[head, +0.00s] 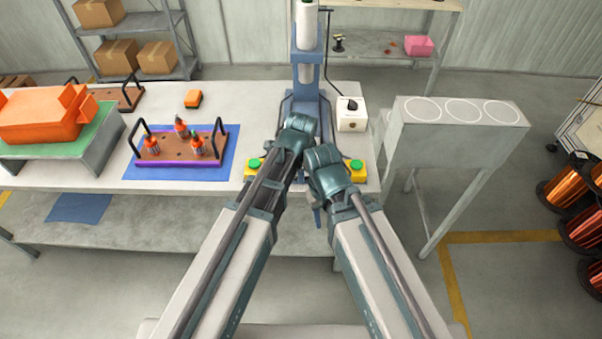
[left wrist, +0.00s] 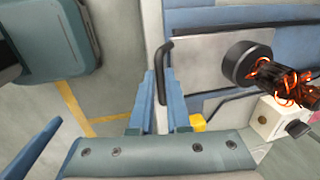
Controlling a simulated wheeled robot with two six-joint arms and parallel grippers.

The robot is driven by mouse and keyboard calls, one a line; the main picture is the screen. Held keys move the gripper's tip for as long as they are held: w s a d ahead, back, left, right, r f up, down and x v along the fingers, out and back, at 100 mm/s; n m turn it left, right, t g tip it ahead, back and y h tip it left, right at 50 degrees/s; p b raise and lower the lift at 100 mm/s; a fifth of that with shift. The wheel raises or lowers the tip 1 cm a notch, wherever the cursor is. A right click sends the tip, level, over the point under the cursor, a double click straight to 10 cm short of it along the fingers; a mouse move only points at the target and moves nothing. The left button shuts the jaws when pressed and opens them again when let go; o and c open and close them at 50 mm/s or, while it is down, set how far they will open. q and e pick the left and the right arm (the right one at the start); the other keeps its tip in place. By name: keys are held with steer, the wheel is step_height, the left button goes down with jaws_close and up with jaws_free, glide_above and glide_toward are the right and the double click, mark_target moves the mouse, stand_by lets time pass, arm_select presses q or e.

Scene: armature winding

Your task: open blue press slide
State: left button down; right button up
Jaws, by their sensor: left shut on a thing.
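The blue press (head: 307,70) stands at the back of the bench, in front of both my arms. In the left wrist view, my left gripper (left wrist: 164,92) has its two blue fingers on either side of a dark bar handle (left wrist: 164,60) and is shut on it. The handle is fixed at the edge of a pale grey slide plate (left wrist: 205,60). A dark cylinder with a copper-wound armature (left wrist: 285,82) shows beside the plate. In the head view, my left wrist hides the fingers and handle. My right gripper is close by at the press front; its fingertips are hidden.
Green-buttoned yellow boxes (head: 356,168) flank my wrists. A white box (head: 351,115) stands right of the press. A rack with several armatures (head: 182,148) sits on a blue mat (head: 222,165) to the left.

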arm_select(q)
steer(key=c, duration=0.9)
jaws_free()
steer(key=shift+r, duration=0.1)
steer(key=r+p, duration=0.3)
steer(key=s+r+p, duration=0.1)
steer(key=r+p, duration=0.3)
steer(key=shift+s, duration=0.2)
